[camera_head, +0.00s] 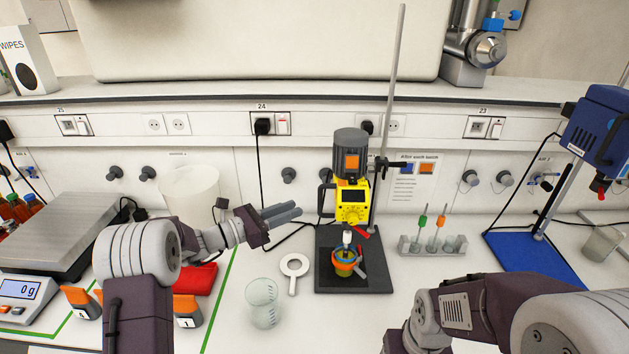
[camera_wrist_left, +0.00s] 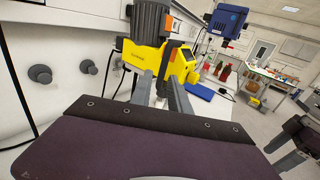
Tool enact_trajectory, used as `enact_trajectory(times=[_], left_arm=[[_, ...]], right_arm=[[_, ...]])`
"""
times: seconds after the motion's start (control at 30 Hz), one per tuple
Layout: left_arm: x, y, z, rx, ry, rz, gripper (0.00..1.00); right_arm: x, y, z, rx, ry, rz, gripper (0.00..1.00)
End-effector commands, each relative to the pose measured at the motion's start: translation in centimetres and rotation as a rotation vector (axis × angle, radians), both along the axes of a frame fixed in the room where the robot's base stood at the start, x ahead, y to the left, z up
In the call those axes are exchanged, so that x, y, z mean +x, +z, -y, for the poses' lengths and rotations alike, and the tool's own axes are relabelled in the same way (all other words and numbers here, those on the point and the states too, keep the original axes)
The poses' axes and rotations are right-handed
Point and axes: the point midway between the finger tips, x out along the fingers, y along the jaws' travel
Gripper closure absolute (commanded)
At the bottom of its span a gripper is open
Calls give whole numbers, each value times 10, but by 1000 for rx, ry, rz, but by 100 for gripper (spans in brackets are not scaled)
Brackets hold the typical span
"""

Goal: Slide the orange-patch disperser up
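The disperser (camera_head: 352,205) has a grey motor top with an orange patch and a yellow body with a small display. It is mounted upright on a metal rod (camera_head: 393,110) over a black base plate (camera_head: 330,284). Its lower shaft reaches down to an orange-yellow cup (camera_head: 343,266) on the plate. My left gripper (camera_head: 298,210) is left of the disperser, apart from it, with its fingers pointing right toward it. In the left wrist view, its fingers (camera_wrist_left: 163,90) show a narrow gap, with the yellow body (camera_wrist_left: 148,55) beyond them. My right gripper is out of view.
A tube rack (camera_head: 432,246) and a blue-based stand (camera_head: 540,262) are to the right. A black handle (camera_head: 325,197) sticks out left of the disperser.

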Motion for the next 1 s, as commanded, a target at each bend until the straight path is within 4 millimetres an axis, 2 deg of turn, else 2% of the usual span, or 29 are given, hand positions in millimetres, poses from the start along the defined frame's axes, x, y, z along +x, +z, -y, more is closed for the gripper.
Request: enact_trajectory(times=[0.17, 0.4, 0.53, 0.7, 0.9, 1.0], left_arm=[[4, 1, 9, 2, -3, 2, 78], [31, 3, 51, 3, -6, 1, 78], [43, 1, 68, 4, -5, 2, 78], [49, -1, 76, 4, -2, 2, 78], [50, -2, 77, 4, -2, 2, 78], [50, -2, 76, 5, -2, 2, 100]], right_arm=[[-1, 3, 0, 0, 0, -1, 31], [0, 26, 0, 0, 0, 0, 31], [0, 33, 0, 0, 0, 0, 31], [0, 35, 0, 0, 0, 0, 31], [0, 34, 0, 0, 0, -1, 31], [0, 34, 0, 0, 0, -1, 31]])
